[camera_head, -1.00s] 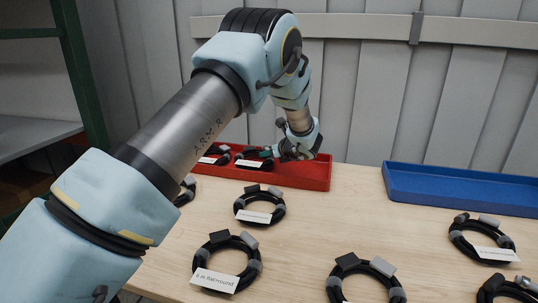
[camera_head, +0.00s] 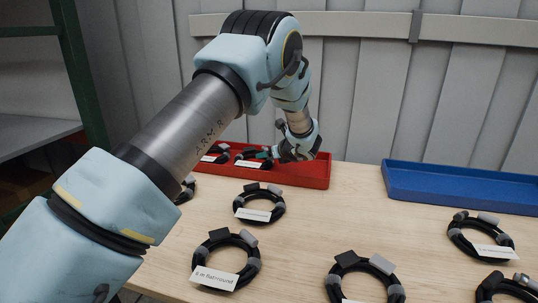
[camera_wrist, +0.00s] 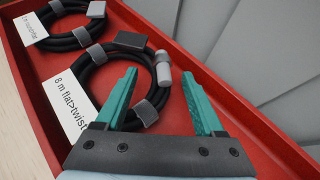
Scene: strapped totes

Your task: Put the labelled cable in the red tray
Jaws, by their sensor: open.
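The red tray (camera_head: 305,177) stands at the back of the table and also fills much of the wrist view (camera_wrist: 235,92). Two black coiled cables lie in it. The nearer cable (camera_wrist: 143,112) has a white label reading what looks like "8 m flat>twist" (camera_wrist: 70,107). The other labelled cable (camera_wrist: 45,30) lies beyond it at upper left in the wrist view. My gripper (camera_wrist: 160,90) is open, with green fingers over the tray; the left finger is over the nearer coil and the right one beside it. In the head view my wrist partly hides the gripper (camera_head: 268,155).
Several coiled black cables lie on the table, one labelled "6 m flat>round" (camera_head: 226,262) and others at the middle (camera_head: 259,203) and right (camera_head: 480,234). A blue tray (camera_head: 460,187) stands at the back right. The table between the trays is clear.

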